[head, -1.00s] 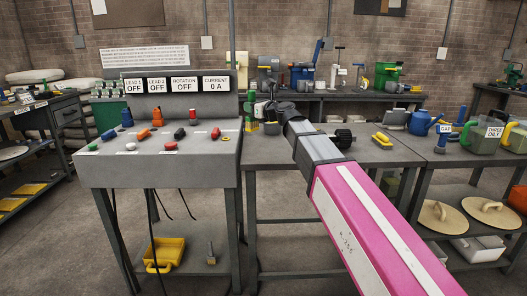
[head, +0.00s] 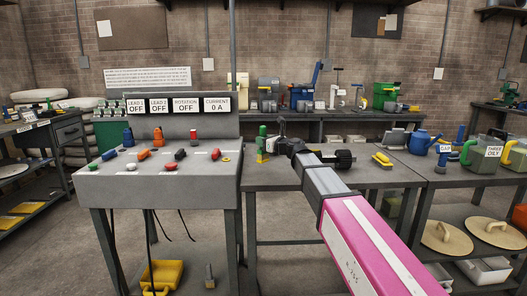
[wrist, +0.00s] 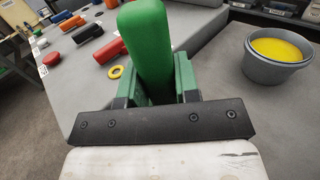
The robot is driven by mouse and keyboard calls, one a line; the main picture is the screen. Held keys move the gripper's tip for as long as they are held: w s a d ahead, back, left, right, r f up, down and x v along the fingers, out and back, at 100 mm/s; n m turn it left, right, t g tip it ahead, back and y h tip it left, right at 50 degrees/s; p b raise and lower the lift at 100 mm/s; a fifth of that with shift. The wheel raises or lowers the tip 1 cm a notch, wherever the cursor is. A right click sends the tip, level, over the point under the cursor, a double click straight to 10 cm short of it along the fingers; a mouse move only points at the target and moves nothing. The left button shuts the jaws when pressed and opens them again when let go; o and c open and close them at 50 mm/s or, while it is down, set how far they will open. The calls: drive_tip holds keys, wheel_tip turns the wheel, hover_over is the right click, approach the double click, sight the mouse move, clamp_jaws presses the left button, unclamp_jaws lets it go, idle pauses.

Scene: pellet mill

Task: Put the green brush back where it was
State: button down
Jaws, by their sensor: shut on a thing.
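The green brush (head: 262,132) stands roughly upright at the left end of the middle table (head: 300,180), close to the console. My gripper (head: 277,134) reaches it from the right and is shut on it. In the wrist view the thick green handle (wrist: 147,45) rises between my gripper's jaws (wrist: 155,85). The brush's lower end is hidden there by my gripper. Yellow shows below the green in the head view; I cannot tell whether it belongs to the brush. Whether the brush touches the table is unclear.
A grey pot with yellow contents (wrist: 278,55) stands right of my gripper in the wrist view. The grey console (head: 165,185), with several coloured knobs, stands left.

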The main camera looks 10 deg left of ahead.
drive_tip(key=shift+w+d+f, duration=0.1)
drive_tip(key=shift+w+f, duration=0.05)
drive_tip(key=shift+f, duration=1.95)
drive_tip(key=shift+f, duration=0.15)
drive_tip(key=c, duration=0.8)
unclamp_jaws()
drive_tip(key=shift+c, duration=0.2)
drive_tip(key=shift+d, duration=0.2)
drive_tip(key=v, duration=1.1)
drive_tip(key=shift+s+d, duration=0.25)
drive_tip(key=shift+d, duration=0.05)
